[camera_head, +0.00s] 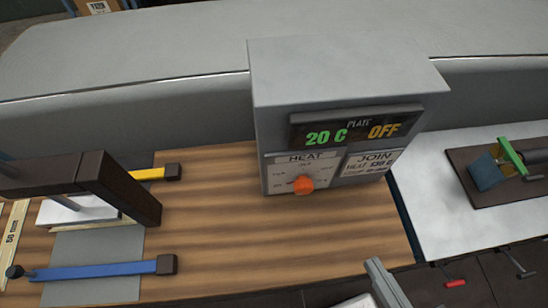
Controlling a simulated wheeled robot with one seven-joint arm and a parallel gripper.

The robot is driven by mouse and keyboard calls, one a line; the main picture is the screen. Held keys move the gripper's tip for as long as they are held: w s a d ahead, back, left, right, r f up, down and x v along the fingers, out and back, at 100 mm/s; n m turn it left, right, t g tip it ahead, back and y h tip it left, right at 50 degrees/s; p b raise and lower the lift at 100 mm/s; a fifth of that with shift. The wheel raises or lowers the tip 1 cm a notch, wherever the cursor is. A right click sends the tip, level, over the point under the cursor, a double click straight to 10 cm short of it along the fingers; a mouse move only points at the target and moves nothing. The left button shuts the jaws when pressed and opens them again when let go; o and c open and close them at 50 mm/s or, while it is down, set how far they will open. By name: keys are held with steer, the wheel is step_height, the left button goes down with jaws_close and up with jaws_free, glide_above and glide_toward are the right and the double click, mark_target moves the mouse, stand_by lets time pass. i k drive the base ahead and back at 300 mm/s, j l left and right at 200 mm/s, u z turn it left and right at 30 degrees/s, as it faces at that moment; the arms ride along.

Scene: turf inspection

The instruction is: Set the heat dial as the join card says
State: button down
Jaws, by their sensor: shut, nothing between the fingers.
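The heat dial (303,184) is an orange knob on a white panel marked HEAT, low on the front of a grey box (345,72). Small marks ring the knob, too blurred to read surely. The join card (369,163) is right of it, headed JOIN, with a heat line that looks like 130 C and a blurred line below. The display (355,126) above reads PLATE, 20 C in green and OFF in amber. My gripper (376,265) shows as a grey finger at the bottom edge, shut and empty, in front of the box and apart from the dial.
The box stands on a wooden bench top (290,240), clear in front. At left are a dark brown frame (118,190), a blue-handled bar (95,270) and a yellow bar (148,174). At right, a brown board (500,185) with a green-handled tool lies on a white surface.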

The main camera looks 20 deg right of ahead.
mark_target(303, 186)
steer(key=k+l+u, duration=0.1)
steer(key=k+u, duration=0.15)
steer(key=u, duration=0.15)
steer(key=k+u, duration=0.2)
steer(key=u, duration=0.15)
